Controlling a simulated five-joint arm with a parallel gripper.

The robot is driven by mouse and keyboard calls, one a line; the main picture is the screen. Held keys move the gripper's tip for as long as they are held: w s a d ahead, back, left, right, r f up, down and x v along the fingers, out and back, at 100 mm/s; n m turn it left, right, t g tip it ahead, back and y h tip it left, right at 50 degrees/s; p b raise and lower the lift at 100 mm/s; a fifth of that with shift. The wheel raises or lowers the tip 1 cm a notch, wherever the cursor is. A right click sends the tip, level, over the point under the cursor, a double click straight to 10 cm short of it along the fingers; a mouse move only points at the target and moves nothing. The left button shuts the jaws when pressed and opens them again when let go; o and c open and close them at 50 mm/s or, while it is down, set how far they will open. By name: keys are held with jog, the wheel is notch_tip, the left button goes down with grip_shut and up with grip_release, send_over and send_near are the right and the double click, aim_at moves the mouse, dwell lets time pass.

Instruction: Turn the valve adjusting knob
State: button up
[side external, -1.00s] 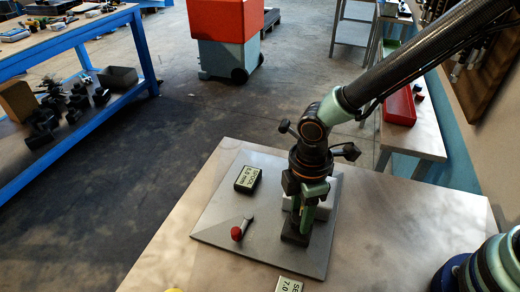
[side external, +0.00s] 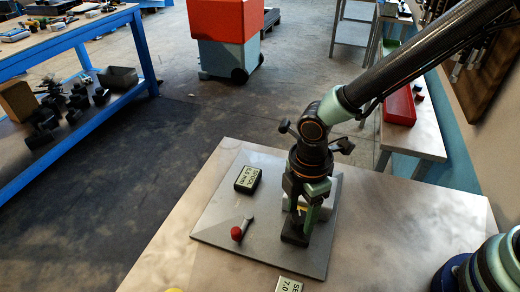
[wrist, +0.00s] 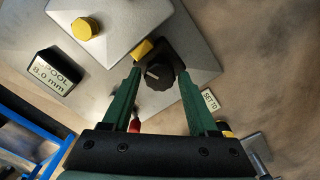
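The black adjusting knob (wrist: 159,76) has a pale pointer line and sits on a dark block in the wrist view. My gripper (wrist: 160,70) has two green fingers, one on each side of the knob, with small gaps seen from this angle. In the side view my gripper (side external: 300,226) points down over the dark block (side external: 294,238), and the fingers hide most of the knob. A black display (side external: 247,179) reads SPOOL 8.0 mm; it also shows in the wrist view (wrist: 55,73). A pale tag (wrist: 209,99) begins SET TO; its side view (side external: 289,285) is cut off after 7.0.
A red-tipped lever (side external: 237,233) stands on the grey plate (side external: 215,236) left of my gripper. A yellow cap (wrist: 85,28) and a yellow piece (wrist: 142,49) lie near the knob in the wrist view. The table right of the plate is clear.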

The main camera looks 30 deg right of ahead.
aim_at(300, 217)
jog(key=shift+r, duration=0.1)
notch_tip(300, 217, up, 12)
dwell(0.7)
